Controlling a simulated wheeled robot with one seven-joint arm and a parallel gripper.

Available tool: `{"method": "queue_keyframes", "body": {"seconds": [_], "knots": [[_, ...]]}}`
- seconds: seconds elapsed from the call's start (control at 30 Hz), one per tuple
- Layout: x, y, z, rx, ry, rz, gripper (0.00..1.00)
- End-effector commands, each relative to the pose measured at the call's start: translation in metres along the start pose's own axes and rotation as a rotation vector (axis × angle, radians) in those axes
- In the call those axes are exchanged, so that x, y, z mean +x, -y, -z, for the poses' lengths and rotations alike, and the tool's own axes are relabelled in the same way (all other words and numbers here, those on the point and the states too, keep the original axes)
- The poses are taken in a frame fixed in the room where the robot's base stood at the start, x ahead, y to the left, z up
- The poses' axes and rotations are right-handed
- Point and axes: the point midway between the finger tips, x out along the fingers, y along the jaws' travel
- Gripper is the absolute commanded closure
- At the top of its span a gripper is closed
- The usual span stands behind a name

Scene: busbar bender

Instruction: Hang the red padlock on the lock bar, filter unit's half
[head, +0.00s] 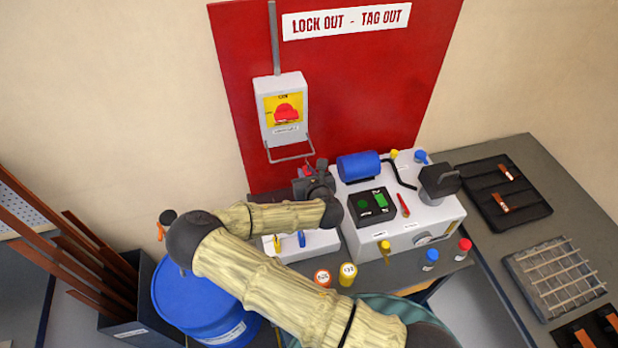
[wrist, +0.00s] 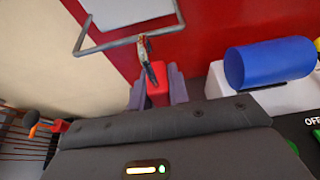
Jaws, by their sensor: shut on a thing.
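The red padlock (wrist: 157,88) is between the fingers of my gripper (wrist: 159,86) in the wrist view, its shackle pointing up. My gripper is shut on it. In the head view the padlock (head: 309,174) is a small red patch at my gripper (head: 316,176), mostly hidden. The lock bar (head: 290,157) is a thin grey wire loop under the grey switch box (head: 283,112) with a red knob on yellow. In the wrist view the shackle overlaps the lower rail of the lock bar (wrist: 122,43); I cannot tell whether it is around the rail. The box's label is too small to read.
The grey machine (head: 430,215) with a blue cylinder (head: 358,166) stands close right of my gripper. A white box (head: 310,247) with yellow and blue pieces is below my arm. A blue drum (head: 190,300) stands lower left. The red board (head: 340,80) is behind.

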Motion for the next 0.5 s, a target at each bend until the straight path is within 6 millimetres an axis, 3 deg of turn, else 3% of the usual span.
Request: {"method": "queue_keyframes", "body": {"seconds": [0.5], "knots": [[0.031, 0.001, -0.013, 0.001, 0.001, 0.002, 1.00]]}}
